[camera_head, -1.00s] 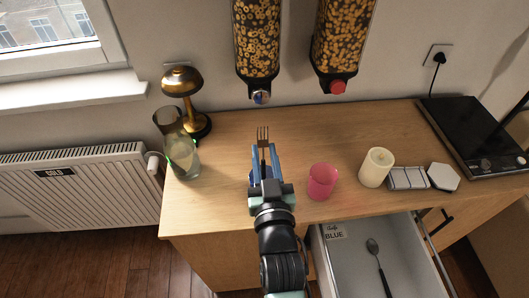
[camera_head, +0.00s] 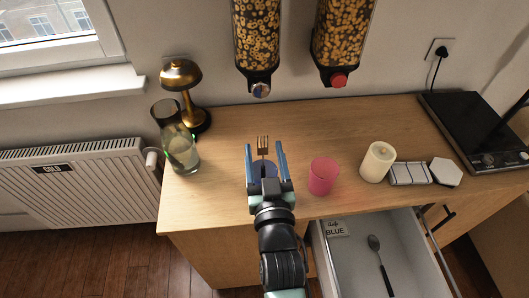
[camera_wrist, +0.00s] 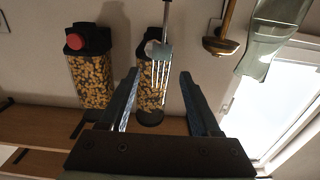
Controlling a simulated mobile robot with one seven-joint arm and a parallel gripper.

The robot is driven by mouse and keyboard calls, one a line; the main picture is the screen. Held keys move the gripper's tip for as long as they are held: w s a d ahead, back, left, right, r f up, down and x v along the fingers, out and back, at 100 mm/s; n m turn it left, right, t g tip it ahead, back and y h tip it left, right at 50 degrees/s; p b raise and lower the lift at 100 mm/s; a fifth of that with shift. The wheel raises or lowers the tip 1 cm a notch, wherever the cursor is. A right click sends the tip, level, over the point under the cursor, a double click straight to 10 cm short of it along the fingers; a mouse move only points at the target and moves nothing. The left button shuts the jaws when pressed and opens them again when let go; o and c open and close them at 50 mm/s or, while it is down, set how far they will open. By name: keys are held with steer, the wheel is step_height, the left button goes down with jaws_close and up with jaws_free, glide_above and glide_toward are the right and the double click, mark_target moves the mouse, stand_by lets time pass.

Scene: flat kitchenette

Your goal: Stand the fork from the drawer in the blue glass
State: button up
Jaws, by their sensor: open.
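The fork (camera_head: 263,146) stands upright with its tines up, between my gripper's fingers. In the wrist view, which is upside down, the fork (camera_wrist: 164,45) shows its tines and part of its handle, apart from both fingers; its lower end is out of frame. The blue glass (camera_head: 262,172) is partly seen behind my gripper, at the fork's lower part; its base is hidden. My gripper (camera_head: 264,148) is open, one finger on each side of the fork and glass. The drawer (camera_head: 345,265) is open, with a spoon (camera_head: 380,262) inside and a label reading BLUE.
A pink glass (camera_head: 323,177) stands just right of my gripper. A candle (camera_head: 377,162), coasters (camera_head: 410,172) and a hob (camera_head: 480,130) are farther right. A glass vase (camera_head: 180,150) and brass lamp (camera_head: 182,80) stand left. Two cereal dispensers (camera_head: 257,40) hang on the wall.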

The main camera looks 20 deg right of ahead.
steer(key=b+v, duration=0.1)
steer(key=v, duration=1.2)
steer(key=shift+b, duration=0.3)
steer(key=shift+r, duration=0.1)
stand_by(0.4)
